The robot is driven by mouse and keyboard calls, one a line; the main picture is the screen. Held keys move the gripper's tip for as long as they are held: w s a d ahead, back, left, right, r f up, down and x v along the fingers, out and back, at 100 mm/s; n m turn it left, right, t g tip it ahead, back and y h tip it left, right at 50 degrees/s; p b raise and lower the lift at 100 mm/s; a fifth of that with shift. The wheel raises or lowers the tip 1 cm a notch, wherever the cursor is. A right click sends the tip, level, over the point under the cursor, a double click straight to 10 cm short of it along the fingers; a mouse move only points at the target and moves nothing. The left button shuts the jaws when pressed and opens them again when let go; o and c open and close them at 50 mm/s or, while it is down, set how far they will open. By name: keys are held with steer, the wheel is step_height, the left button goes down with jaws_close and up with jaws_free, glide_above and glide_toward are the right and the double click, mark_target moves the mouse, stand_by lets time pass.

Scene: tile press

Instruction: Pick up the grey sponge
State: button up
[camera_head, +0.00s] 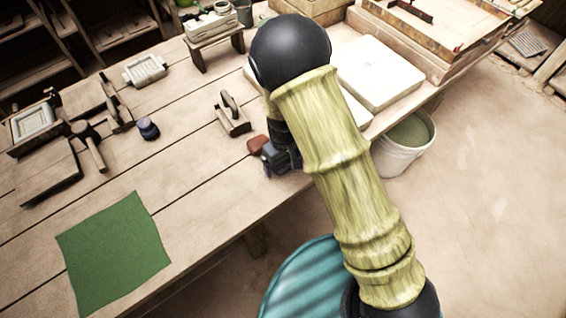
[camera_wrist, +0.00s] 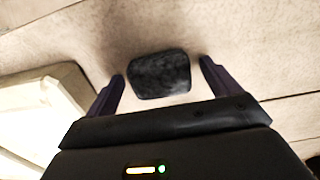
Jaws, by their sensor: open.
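In the wrist view the grey sponge (camera_wrist: 160,74) is a dark grey block with rounded corners, lying on the wooden table. My gripper (camera_wrist: 161,68) is open, with one finger to the left of the sponge and one to the right. Gaps show between the sponge and both fingers. In the head view my gripper (camera_head: 268,161) is low over the table near its front edge, partly hidden by my arm. I cannot make out the grey sponge there.
A small reddish-brown block (camera_head: 257,144) shows beside my gripper. A trowel-like tool (camera_head: 233,118) lies to its left. Pale slabs (camera_head: 375,75) lie to the right. A bucket (camera_head: 404,143) stands beyond the table edge. A green cloth (camera_head: 114,252) lies at lower left.

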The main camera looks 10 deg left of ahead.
steer(key=c, duration=1.1)
step_height(320, 180, up, 10)
steer(key=shift+r+p, duration=0.1)
steer(key=shift+p, duration=0.3)
steer(key=shift+o, duration=1.1)
steer(key=shift+c, duration=0.4)
